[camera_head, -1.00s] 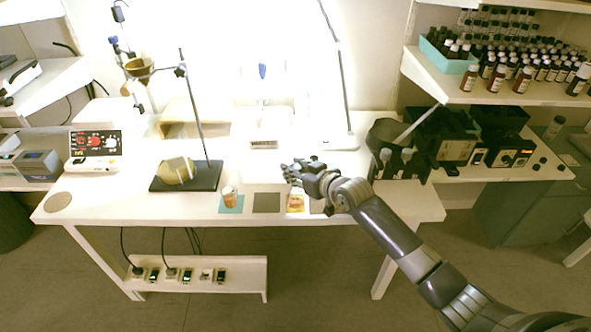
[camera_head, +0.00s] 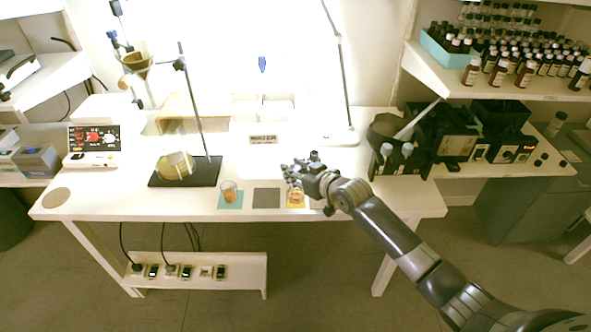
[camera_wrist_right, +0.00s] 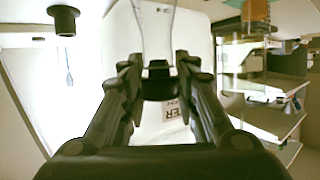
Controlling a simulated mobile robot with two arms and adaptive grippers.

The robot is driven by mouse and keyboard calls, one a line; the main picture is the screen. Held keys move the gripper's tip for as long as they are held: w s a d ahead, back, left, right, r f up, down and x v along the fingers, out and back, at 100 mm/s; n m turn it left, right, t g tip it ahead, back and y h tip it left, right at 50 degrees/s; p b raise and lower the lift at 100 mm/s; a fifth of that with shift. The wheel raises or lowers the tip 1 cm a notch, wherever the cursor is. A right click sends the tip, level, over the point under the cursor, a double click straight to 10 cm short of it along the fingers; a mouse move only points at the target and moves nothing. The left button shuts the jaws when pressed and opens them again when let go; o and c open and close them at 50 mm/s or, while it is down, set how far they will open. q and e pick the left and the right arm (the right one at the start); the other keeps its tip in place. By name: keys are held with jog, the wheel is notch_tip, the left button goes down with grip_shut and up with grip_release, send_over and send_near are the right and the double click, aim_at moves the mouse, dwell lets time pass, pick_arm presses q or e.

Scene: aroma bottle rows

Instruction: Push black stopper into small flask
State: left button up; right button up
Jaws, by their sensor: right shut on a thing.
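My right gripper (camera_head: 290,172) is over the yellow mat (camera_head: 290,206) at the table's front. A small glass vessel (camera_head: 297,197) stands there, partly hidden by the gripper. In the right wrist view, which looks upside down, the right gripper (camera_wrist_right: 158,80) is shut on a black stopper (camera_wrist_right: 158,88). The clear glass of the small flask (camera_wrist_right: 157,35) is in line with the stopper, right at the fingers. Whether the stopper sits inside the neck or only at its mouth I cannot tell. My left gripper is not in view.
An amber beaker (camera_head: 229,192) stands on a teal mat (camera_head: 238,205), left of an empty dark mat (camera_head: 267,198). A stand on a black base (camera_head: 205,178) is further left. Black equipment (camera_head: 388,160) stands right of the gripper. A small sign (camera_head: 263,139) is behind.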

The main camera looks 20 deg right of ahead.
jog(key=shift+f, duration=0.35)
jog(key=o, duration=1)
jog(key=v, duration=1.2)
